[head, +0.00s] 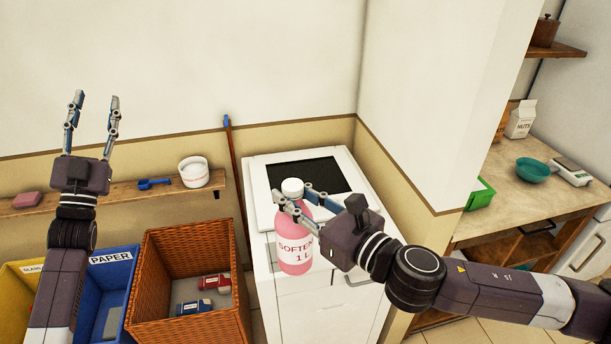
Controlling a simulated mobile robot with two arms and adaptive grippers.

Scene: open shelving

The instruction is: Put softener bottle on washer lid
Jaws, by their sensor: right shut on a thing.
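The softener bottle (294,246) is pink with a white cap and the label "SOFTENER 1 L", partly covered by a finger. My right gripper (293,203) is shut on it near its neck and holds it upright. In the picture the bottle overlaps the front of the white washer (335,301); I cannot tell whether it touches it. The washer lid (262,197) has a dark panel and is bare where it shows. My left gripper (94,112) is open and empty, raised in front of the wall at the left.
A wooden shelf (112,193) holds a pink soap, a blue scoop and a white cup (194,172). Below stand a wicker basket (243,262) and a blue paper bin (112,262). A wall corner separates the washer from a wooden counter (497,202) at the right.

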